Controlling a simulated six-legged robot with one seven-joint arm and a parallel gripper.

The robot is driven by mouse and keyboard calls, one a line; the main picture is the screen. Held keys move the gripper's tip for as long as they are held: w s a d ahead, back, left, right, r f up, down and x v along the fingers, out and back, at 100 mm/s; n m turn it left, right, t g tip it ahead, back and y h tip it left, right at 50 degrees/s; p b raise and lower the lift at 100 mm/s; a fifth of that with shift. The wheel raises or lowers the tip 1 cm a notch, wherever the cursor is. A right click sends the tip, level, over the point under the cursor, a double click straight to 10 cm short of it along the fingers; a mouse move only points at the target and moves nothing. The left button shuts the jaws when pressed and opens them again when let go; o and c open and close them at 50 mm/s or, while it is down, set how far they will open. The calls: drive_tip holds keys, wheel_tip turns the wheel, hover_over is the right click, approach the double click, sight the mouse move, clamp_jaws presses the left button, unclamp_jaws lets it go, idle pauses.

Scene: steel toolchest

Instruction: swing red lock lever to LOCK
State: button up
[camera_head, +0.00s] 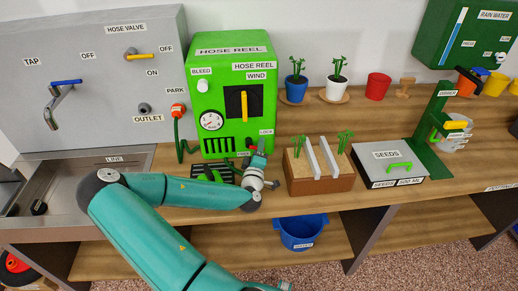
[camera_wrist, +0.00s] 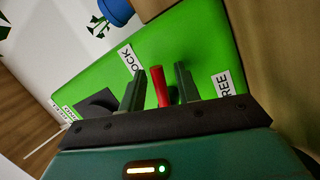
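The red lock lever (camera_wrist: 160,87) stands up from the green hose reel box between the LOCK label (camera_wrist: 129,58) and the FREE label (camera_wrist: 223,84) in the wrist view. My gripper (camera_wrist: 159,88) has one finger on each side of the lever. Narrow gaps show between the fingers and the lever, so it looks open around it. In the head view my gripper (camera_head: 258,160) is at the lower right of the green hose reel box (camera_head: 228,75), and the lever is mostly hidden there. The LOCK label (camera_head: 266,132) shows just above my gripper.
A yellow wind handle (camera_head: 244,105) and a gauge (camera_head: 211,121) are on the box front. A red hose fitting (camera_head: 178,110) is to its left. A wooden planter (camera_head: 320,180) with seedlings stands close to the right of my gripper.

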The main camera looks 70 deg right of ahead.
clamp_jaws()
drive_tip(key=shift+r+n+t+h, duration=0.2)
drive_tip(key=shift+r+n, duration=0.1)
drive_tip(key=shift+n, duration=0.7)
drive_tip(key=shift+r+n+t+h, duration=0.1)
drive_tip(key=shift+r+n+t, duration=0.15)
drive_tip(key=shift+n, duration=0.75)
unclamp_jaws()
